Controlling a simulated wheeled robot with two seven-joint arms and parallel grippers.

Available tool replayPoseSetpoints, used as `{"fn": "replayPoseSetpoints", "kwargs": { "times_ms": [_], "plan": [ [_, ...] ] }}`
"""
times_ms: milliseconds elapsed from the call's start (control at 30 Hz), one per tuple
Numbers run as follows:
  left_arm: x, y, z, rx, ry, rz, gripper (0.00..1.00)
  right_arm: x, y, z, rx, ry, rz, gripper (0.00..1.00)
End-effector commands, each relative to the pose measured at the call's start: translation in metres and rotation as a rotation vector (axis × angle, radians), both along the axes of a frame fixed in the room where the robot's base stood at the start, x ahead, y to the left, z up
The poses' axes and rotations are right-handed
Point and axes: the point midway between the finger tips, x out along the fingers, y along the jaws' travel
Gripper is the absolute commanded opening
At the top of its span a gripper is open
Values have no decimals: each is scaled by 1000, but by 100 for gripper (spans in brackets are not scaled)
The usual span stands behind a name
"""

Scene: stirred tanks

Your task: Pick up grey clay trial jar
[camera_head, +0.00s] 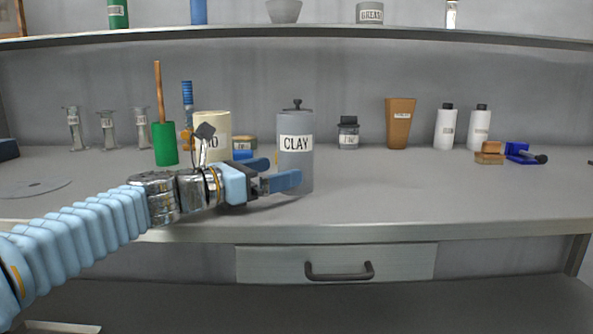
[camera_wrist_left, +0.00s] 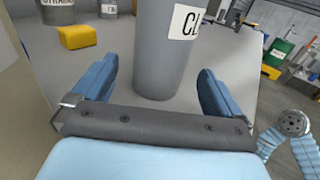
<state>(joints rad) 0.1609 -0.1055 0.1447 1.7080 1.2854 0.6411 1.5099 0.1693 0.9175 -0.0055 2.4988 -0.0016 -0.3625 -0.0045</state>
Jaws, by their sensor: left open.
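The grey clay jar (camera_head: 295,162) stands upright on the bench, with a white CLAY label and a dark knobbed lid. It also shows in the left wrist view (camera_wrist_left: 165,60), between the two blue fingers, with its top out of frame. My left gripper (camera_head: 280,172) is open at the jar's left side, one finger passing in front of its lower part and the other at its left edge. In the left wrist view my left gripper (camera_wrist_left: 158,88) has its fingers spread apart, with gaps between each finger and the jar.
A cream pot (camera_head: 212,125) and a green container (camera_head: 165,145) stand left of the jar. A small dark jar (camera_head: 348,135) and a brown pot (camera_head: 400,122) stand behind right. A shelf (camera_head: 300,36) runs above. The bench front right of the jar is clear.

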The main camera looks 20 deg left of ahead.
Motion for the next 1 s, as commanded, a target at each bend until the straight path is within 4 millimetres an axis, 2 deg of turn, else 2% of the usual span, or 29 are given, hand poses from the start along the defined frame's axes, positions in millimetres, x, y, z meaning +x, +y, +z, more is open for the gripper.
{"fn": "replayPoseSetpoints", "kwargs": {
  "times_ms": [233,500,800,833,1000],
  "plan": [
    [19,-14,0,1,1,-2,100,0,0,2,0,-1,0,43],
    [55,-41,1,0,0,-3,100,0,1,7,1,0,1,43],
    [61,-45,1,1,-1,0,100,0,1,7,2,1,3,43],
    [61,-45,1,1,-1,0,98,0,1,7,2,1,3,43],
    [60,-45,1,1,-1,0,72,0,1,7,2,1,3,43]
  ]
}}
